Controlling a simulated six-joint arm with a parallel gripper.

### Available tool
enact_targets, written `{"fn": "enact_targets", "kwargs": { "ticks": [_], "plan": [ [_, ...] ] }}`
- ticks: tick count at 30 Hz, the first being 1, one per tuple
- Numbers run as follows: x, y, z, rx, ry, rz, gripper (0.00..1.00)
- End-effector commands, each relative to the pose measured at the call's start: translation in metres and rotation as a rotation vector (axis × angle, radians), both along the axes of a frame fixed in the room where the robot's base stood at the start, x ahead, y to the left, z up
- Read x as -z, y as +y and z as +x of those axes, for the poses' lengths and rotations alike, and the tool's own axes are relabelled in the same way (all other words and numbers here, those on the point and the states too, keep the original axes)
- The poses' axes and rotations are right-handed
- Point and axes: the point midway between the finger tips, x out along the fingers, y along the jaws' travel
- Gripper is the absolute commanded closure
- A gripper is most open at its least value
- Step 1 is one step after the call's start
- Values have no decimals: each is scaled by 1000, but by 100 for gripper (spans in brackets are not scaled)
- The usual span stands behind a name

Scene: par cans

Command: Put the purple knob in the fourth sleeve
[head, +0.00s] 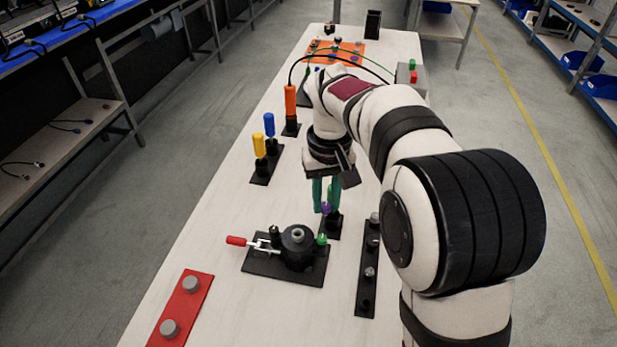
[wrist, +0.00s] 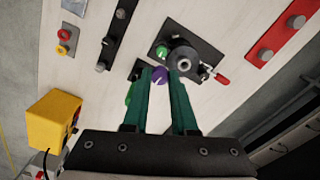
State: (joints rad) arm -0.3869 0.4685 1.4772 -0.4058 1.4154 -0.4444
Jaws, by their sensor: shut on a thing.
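The purple knob (head: 326,208) is between the teal fingers of my gripper (head: 325,210) in the head view, just above a small black stand (head: 331,229). The purple knob also shows in the wrist view (wrist: 159,75), between the fingertips (wrist: 163,80) and closer to the left one. My gripper points down and is shut on it. Whether the knob's lower end touches the stand cannot be told. A long black strip (head: 367,289) with several round fittings lies to the right; it also shows in the wrist view (wrist: 117,38). I cannot tell which fitting is the fourth sleeve.
A black plate (head: 262,266) with a red-handled clamp (head: 237,241) and a round black body stands close by at the front left. A red plate (head: 188,290) with grey knobs lies nearer. Yellow (head: 259,145), blue (head: 269,125) and orange (head: 290,102) handles stand upright behind left.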

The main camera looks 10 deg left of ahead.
Motion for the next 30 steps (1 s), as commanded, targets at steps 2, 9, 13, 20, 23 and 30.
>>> {"fn": "enact_targets", "kwargs": {
  "ticks": [2,9,13,20,23,30],
  "plan": [
    [-14,-29,-2,67,-3,1,100],
    [-44,-99,-21,239,-1,1,100],
    [-52,-128,-35,307,0,-1,100],
    [-16,-149,-53,273,11,-11,100],
    [10,-144,-55,209,13,-12,100],
    [81,-125,-70,26,12,-8,100]
  ]
}}
